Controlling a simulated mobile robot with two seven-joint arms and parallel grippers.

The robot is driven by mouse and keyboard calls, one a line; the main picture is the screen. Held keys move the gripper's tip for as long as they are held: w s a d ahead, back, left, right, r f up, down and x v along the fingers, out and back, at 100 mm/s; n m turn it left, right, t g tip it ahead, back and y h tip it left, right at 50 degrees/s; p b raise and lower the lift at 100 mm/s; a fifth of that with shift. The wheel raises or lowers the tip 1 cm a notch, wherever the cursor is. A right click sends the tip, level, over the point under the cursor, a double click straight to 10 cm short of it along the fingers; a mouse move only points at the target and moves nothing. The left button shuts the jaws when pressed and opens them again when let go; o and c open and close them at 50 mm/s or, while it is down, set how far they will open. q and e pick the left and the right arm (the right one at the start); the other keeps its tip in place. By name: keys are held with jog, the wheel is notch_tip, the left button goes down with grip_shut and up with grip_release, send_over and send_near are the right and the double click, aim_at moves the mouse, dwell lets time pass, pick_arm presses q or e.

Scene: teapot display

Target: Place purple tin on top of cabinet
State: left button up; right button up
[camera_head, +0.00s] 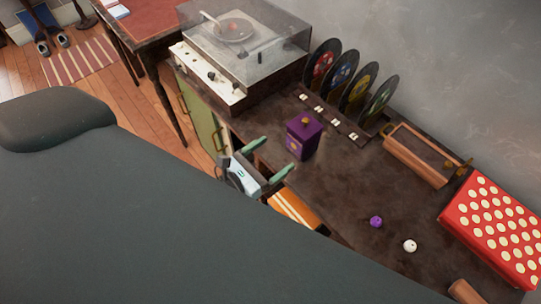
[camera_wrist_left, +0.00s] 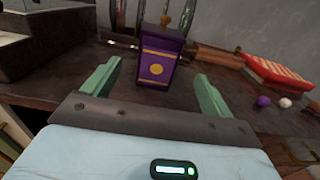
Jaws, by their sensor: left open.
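The purple tin (camera_head: 303,137) stands upright on the dark top of the cabinet (camera_head: 340,190). It has a gold knob on its lid and a gold emblem on its front. My left gripper (camera_head: 279,152) is open and empty at the cabinet's front edge. Its green fingers point toward the tin. In the left wrist view the tin (camera_wrist_left: 158,56) stands beyond the fingertips, between the two fingers and apart from them. My right gripper is not in view.
A record player (camera_head: 240,50) stands left of the tin, and a rack of records (camera_head: 350,85) behind it. A copper-coloured holder (camera_head: 415,158), a red dotted box (camera_head: 495,225), a purple ball (camera_head: 376,222) and a white ball (camera_head: 410,246) lie to the right. Bare cabinet top surrounds the tin's right side.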

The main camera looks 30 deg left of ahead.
pick_arm(q)
jog(key=shift+s, duration=0.2)
dwell(0.3)
jog(key=s+f+m+g+y, duration=0.2)
jog(key=s+f+m+g, duration=0.2)
jog(key=s+f+m, duration=0.4)
jog(key=s+f+m+g+y, duration=0.2)
jog(key=s+f+m+g, duration=0.3)
jog(key=s+m, duration=1.6)
notch_tip(320, 180, down, 4)
jog(key=m, duration=0.4)
jog(key=shift+m+g, duration=0.3)
jog(key=shift+m, duration=0.1)
